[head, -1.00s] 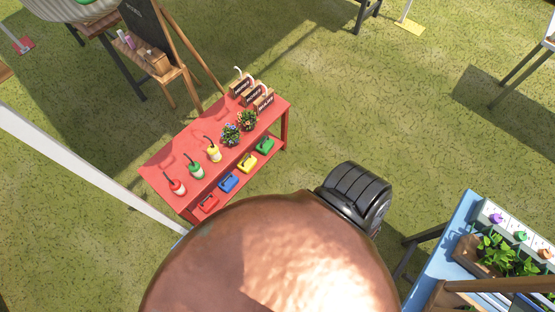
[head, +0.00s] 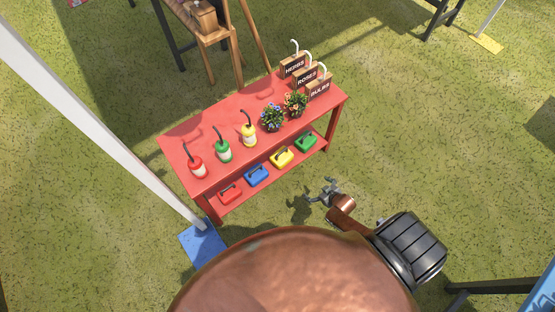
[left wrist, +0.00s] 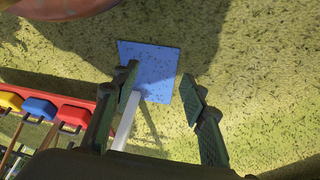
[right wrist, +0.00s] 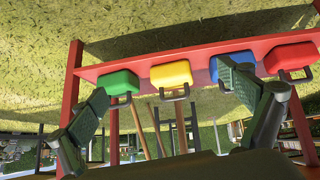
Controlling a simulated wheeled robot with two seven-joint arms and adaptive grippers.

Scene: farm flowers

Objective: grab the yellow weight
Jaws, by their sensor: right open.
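The yellow weight (head: 282,157) sits on the lower shelf of the red table (head: 225,117), between the blue weight (head: 257,175) and the green weight (head: 306,142). My right gripper (head: 327,191) is open and empty, in front of the shelf and apart from it. In the right wrist view the yellow weight (right wrist: 171,75) with its dark handle lies between the two open fingers (right wrist: 165,100), farther off. My left gripper (left wrist: 160,100) is open and empty in the left wrist view, with grass and a blue base plate beyond it. It is not in the head view.
A red weight (head: 230,194) is at the shelf's left end. Bottles, flower pots and sign boxes stand on the table top. A white pole (head: 110,120) on a blue base plate (head: 203,243) stands left of the table. Grass in front is clear.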

